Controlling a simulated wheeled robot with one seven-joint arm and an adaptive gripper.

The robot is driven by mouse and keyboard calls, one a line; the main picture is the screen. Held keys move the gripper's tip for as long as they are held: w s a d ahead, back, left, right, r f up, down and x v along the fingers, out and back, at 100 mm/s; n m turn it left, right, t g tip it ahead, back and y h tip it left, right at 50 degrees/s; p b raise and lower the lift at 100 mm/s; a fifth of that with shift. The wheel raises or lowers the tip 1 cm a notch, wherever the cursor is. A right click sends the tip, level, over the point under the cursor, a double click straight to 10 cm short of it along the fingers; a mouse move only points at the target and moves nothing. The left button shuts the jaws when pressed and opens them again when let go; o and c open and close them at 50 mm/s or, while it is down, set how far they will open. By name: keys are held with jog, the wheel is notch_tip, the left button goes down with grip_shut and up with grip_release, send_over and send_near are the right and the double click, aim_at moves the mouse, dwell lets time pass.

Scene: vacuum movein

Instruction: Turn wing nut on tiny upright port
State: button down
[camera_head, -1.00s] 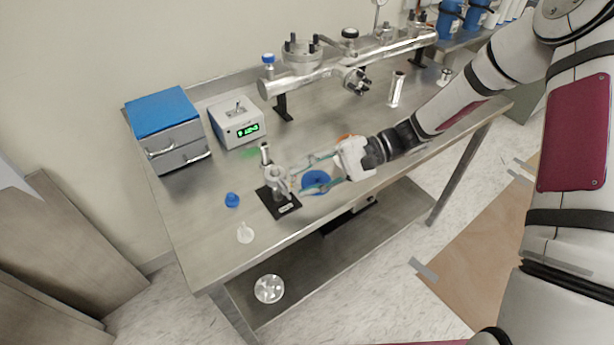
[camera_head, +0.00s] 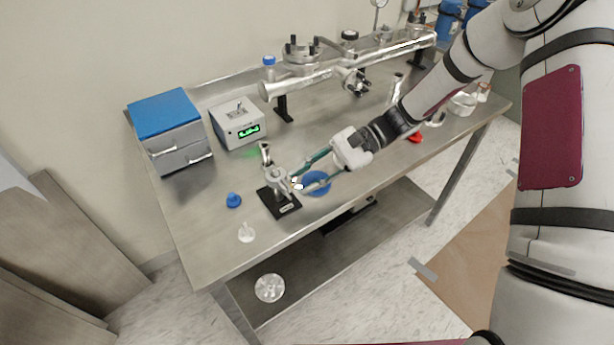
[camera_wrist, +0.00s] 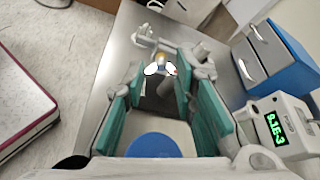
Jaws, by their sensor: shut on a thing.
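The tiny upright port (camera_head: 276,178) is a silvery metal fitting standing on a black base plate (camera_head: 285,209) near the table's front left. The wing nut (camera_head: 297,184) is a small bright piece at the port's side facing my gripper. In the wrist view its two white wings (camera_wrist: 152,69) show between the fingertips. My gripper (camera_head: 300,186) reaches in from the right with its green-lined fingers around the wing nut and is shut on it. It also shows in the wrist view (camera_wrist: 160,74). The fingertips hide part of the clamp behind the wings.
A blue round piece (camera_head: 316,183) lies beneath the fingers. A blue cap (camera_head: 233,200) and a white piece (camera_head: 246,233) lie left of the base. A blue-topped drawer box (camera_head: 165,112), a display box (camera_head: 238,125) and a large metal manifold (camera_head: 330,72) stand behind.

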jog(key=m, duration=0.1)
jog(key=m+g+h, duration=0.1)
jog(key=m+g, duration=0.1)
jog(key=m, duration=0.1)
jog(key=shift+w+a+r+h+b, duration=0.15)
jog(key=shift+w+a+h+b, duration=0.15)
jog(key=shift+w+b, duration=0.1)
dwell(0.4)
jog(key=c, duration=1.2)
grip_release()
jog(key=shift+c, duration=0.2)
jog(key=shift+s+d, duration=0.1)
